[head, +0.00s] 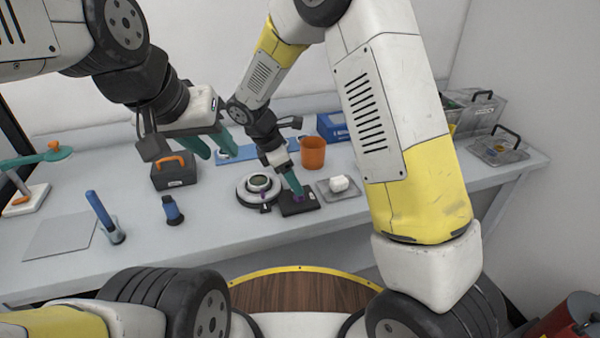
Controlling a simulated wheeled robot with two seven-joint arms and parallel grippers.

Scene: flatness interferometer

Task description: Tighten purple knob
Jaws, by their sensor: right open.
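A small purple knob (298,198) shows on a flat black block (300,208) in the middle of the bench. My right gripper (293,183) reaches down over this block, its green fingers just at the knob and partly hiding it. Its fingers are open; I cannot tell whether they touch the knob. Left of the block is a round white and grey instrument (245,190) with a dark centre and a small purple spot at its front. My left gripper (213,150) is open and empty above the bench, further left, with its two green fingers apart.
An orange cup (313,152) stands behind the black block, and a grey plate with a white piece (339,184) lies right of it.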

